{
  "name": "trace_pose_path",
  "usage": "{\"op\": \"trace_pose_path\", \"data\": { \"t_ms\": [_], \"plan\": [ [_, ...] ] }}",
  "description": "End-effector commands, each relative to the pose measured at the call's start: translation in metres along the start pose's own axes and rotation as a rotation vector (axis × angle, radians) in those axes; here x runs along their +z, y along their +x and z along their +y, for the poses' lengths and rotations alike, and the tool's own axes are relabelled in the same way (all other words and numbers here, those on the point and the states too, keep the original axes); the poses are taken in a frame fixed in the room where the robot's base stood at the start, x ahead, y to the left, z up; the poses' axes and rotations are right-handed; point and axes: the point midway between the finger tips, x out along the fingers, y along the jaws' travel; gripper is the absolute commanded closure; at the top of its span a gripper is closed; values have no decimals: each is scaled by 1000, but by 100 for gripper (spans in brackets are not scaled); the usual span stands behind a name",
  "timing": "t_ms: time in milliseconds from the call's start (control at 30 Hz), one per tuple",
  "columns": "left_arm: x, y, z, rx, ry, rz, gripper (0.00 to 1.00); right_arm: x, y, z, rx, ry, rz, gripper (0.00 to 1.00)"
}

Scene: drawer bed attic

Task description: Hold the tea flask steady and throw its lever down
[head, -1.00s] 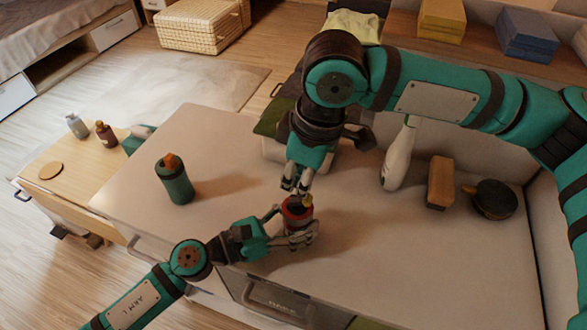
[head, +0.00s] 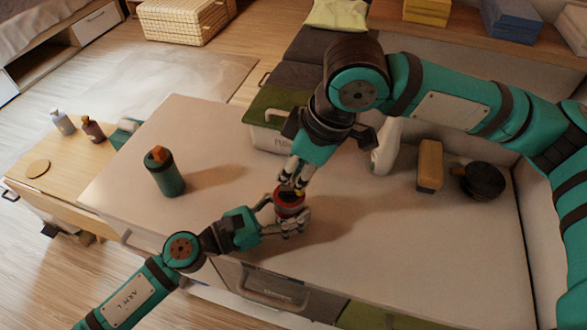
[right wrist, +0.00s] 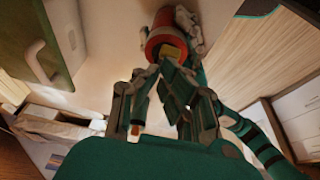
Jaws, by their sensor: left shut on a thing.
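The tea flask (head: 289,205), with a red top, stands on the pale top of the chest. My left gripper (head: 291,228) is shut around its body from the front left. My right gripper (head: 296,184) comes down from above, its fingertips at the flask's top. In the right wrist view its fingers converge and look shut, close to the small yellow lever (right wrist: 171,49) on the red lid. I cannot tell whether they touch it or how far it is tilted. Most of the flask's body is hidden by my left fingers.
A green flask with an orange lever (head: 165,173) stands to the left. A white bottle (head: 386,148), a wood-coloured block (head: 430,164) and a dark round thing (head: 483,181) stand at the right. The surface (head: 390,260) in front of them is clear.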

Motion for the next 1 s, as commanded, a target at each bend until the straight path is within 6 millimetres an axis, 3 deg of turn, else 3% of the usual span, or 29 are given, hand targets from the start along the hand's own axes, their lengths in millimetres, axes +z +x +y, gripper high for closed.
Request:
{"op": "trace_pose_path", "data": {
  "t_ms": [367, 567, 733, 1000],
  "plan": [
    [1, 0, 1, 2, 1, -2, 88, -11, 5, 1, 0, 4, -11, 100],
    [0, 0, 1, 2, 1, -1, 88, -21, -3, 1, 1, 2, -8, 100],
    [0, 0, 1, 1, 0, -1, 88, -43, -27, 2, 1, 3, -11, 100],
    [0, 0, 0, 1, 0, 0, 88, -42, -88, 2, 3, 5, -10, 100]
  ]
}}
